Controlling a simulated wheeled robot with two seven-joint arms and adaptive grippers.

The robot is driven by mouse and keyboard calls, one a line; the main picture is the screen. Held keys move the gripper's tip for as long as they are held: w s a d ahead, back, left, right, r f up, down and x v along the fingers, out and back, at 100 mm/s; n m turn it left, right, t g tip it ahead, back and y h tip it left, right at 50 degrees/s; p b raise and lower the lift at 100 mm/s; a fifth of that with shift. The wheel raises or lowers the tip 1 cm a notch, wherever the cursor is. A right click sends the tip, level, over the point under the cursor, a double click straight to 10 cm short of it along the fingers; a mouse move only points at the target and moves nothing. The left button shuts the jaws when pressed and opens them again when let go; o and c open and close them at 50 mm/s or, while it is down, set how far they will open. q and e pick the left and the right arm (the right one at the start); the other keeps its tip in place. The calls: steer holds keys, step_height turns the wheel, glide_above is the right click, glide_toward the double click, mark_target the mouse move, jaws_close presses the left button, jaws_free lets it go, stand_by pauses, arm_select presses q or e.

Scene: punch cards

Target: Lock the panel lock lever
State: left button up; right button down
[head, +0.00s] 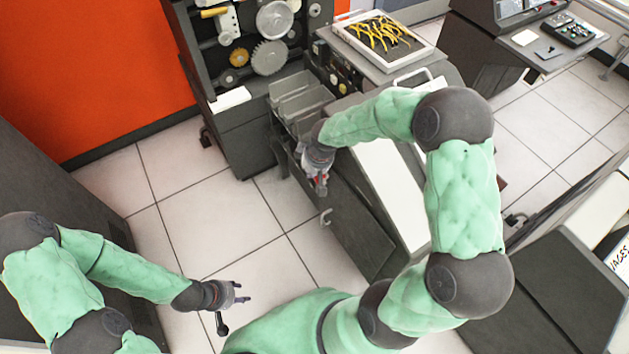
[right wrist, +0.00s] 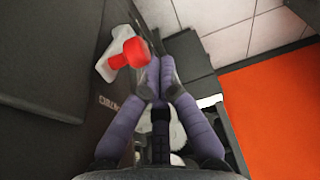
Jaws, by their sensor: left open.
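The lock lever shows a red knob (right wrist: 131,53) on a white mount (right wrist: 108,62) on the dark panel (right wrist: 70,120) in the right wrist view. My right gripper (right wrist: 157,78) has its fingertips together just right of the knob. I cannot tell whether they touch it. In the head view my right gripper (head: 318,180) is at the side of the dark machine, with a small red part by its fingers. The lever is mostly hidden there. My left gripper (head: 238,293) is open and empty over the floor at the lower left, away from the panel.
The dark machine (head: 352,215) has grey bins (head: 300,100) and a handle (head: 325,217) on its side. A tray of yellow wires (head: 385,38) sits on top. A gear cabinet (head: 245,130) stands behind, against an orange wall (head: 90,70). Tiled floor (head: 200,215) is clear on the left.

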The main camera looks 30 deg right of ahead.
mark_target(317, 181)
steer(key=shift+s+d+f+b, duration=0.15)
steer(key=shift+s+b, duration=0.1)
steer(key=shift+s, duration=0.25)
steer(key=shift+s+a+f+b, duration=0.15)
steer(key=shift+s+b, duration=0.1)
steer(key=shift+s, duration=0.2)
steer(key=shift+s+d+f+b, duration=0.15)
steer(key=shift+s+f+b, duration=0.15)
steer(key=shift+s+b, duration=0.15)
arm_select(q)
steer(key=shift+s+f+b, duration=0.15)
steer(key=shift+f+b, duration=0.85)
steer(key=shift+f, duration=1.35)
arm_select(e)
steer(key=shift+s+d+f, duration=0.1)
steer(key=shift+s+f, duration=0.35)
steer(key=shift+s, duration=0.4)
steer(key=shift+s+f, duration=0.45)
steer(key=shift+s, duration=0.4)
